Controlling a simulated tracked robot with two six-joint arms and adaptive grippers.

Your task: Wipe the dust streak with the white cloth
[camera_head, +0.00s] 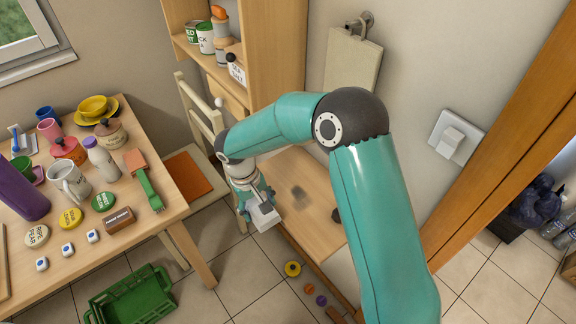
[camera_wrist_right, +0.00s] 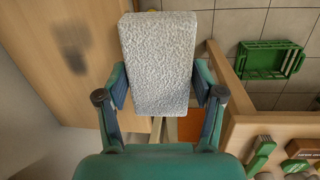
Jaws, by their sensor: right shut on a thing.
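The white cloth (camera_head: 264,216) is a thick, block-shaped pad with a rough surface; it fills the middle of the right wrist view (camera_wrist_right: 158,62). My right gripper (camera_head: 257,203) is shut on it, with one finger on each side in the wrist view (camera_wrist_right: 159,95). The dust streak (camera_head: 300,196) is a dark grey smudge on a low wooden surface (camera_head: 318,222); it also shows at upper left in the wrist view (camera_wrist_right: 72,45). The cloth is at the left edge of that surface, apart from the streak. I cannot tell its exact height. My left gripper is out of view.
A wooden table (camera_head: 190,238) at left carries cups, a pot, a bottle and several small items. A green crate (camera_head: 130,297) is on the tiled floor. A chair (camera_head: 195,160) and a shelf unit (camera_head: 275,60) stand behind. A yellow ring (camera_head: 292,268) lies on the floor.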

